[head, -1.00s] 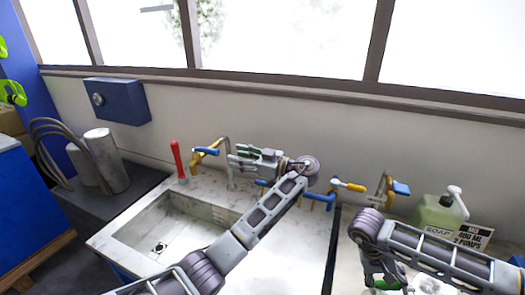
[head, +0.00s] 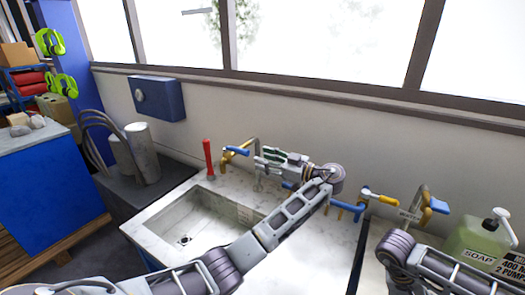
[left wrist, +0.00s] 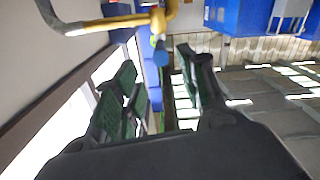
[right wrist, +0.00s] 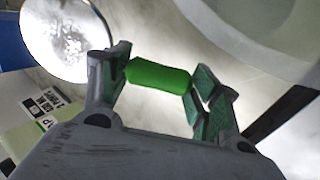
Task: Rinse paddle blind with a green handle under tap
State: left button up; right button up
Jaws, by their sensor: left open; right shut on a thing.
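My left gripper (head: 268,159) is open and empty beside the blue-handled yellow tap (head: 228,157) at the back of the sink. In the left wrist view, the tap's yellow pipe (left wrist: 112,22) crosses above the open fingers (left wrist: 160,88), and its blue handle (left wrist: 160,54) shows just beyond them. In the right wrist view, my right gripper (right wrist: 160,85) is shut on the green handle (right wrist: 158,75) of the paddle blind. A bright round disc with grey specks (right wrist: 65,38) shows behind its left finger; I cannot tell whether it belongs to the blind. The right gripper's fingers are outside the head view.
The stone sink (head: 160,236) has an empty basin below the tap. A red upright handle (head: 208,157) stands left of the tap. More taps (head: 378,195) and a soap bottle (head: 475,240) are at the right. Metal cylinders (head: 143,152) stand at the left.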

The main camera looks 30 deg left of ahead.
aim_at(241, 151)
pick_arm(q)
jog(key=a+p, duration=0.1)
jog(key=a, duration=0.1)
jog(key=a+p, duration=0.1)
jog(key=a, duration=0.2)
jog(key=a+p, duration=0.1)
jog(key=a, duration=0.2)
jog(key=shift+w+r, duration=0.15)
jog(key=shift+w, duration=0.15)
pick_arm(e)
notch_tip(241, 151, up, 4)
jog(key=shift+f, duration=0.25)
pick_arm(q)
jog(key=shift+w+a+p, duration=0.1)
jog(key=shift+a+p, duration=0.45)
jog(key=shift+a, duration=0.7)
pick_arm(e)
jog(key=shift+r, duration=0.4)
pick_arm(q)
jog(key=shift+c, duration=0.2)
grip_shut()
